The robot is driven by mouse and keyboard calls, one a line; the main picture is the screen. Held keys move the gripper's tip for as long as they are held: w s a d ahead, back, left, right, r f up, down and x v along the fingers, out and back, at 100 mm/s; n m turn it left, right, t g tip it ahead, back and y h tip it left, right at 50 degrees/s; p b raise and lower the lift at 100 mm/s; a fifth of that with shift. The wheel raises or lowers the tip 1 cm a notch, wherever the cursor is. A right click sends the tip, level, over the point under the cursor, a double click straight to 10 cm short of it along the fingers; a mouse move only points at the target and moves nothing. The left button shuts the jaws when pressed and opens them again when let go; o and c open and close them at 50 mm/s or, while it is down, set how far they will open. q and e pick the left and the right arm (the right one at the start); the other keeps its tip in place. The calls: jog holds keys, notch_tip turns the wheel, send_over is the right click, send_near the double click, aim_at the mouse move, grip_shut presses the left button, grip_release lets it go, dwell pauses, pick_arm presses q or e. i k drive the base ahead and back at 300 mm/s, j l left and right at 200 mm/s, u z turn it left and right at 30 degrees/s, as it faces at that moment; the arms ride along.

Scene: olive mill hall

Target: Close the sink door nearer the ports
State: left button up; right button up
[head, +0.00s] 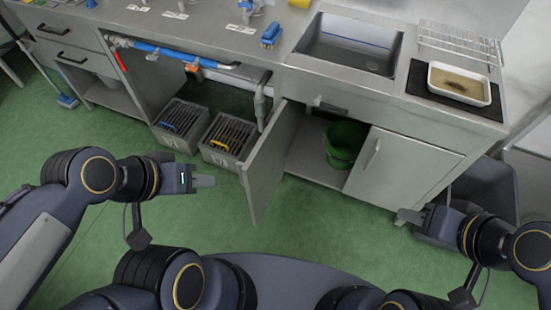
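The grey sink door on the left (268,168) stands open. It swings out from the cabinet front towards me, seen nearly edge-on; I cannot make out its handle. The other sink door (392,168) on the right is shut, with an upright handle (373,153). My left gripper (208,181) is over the green floor, left of the open door and apart from it. My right gripper (403,216) is near the lower right of the shut door; I cannot tell if it touches. Neither seems to hold anything, but the finger gaps are not clear.
A green bucket (344,143) stands inside the open cabinet. Two grey crates (221,142) stand left of the open door below blue pipes (160,49). The sink (350,45) and a white tray (459,84) are on top. A grey bin (487,187) stands at right.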

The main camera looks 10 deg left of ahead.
aim_at(261, 174)
jog(key=j+z, duration=0.2)
jog(key=z, duration=0.15)
jog(key=i+j+z, duration=0.1)
jog(key=j+z, duration=0.35)
jog(key=z, duration=0.2)
jog(key=j+z, duration=0.1)
jog(key=j, duration=0.4)
jog(key=k+j+z, duration=0.1)
jog(key=j, duration=0.35)
jog(key=k+j+z, duration=0.1)
jog(key=j, duration=0.35)
jog(key=k+j+z, duration=0.1)
jog(key=j, duration=0.4)
jog(key=u, duration=0.35)
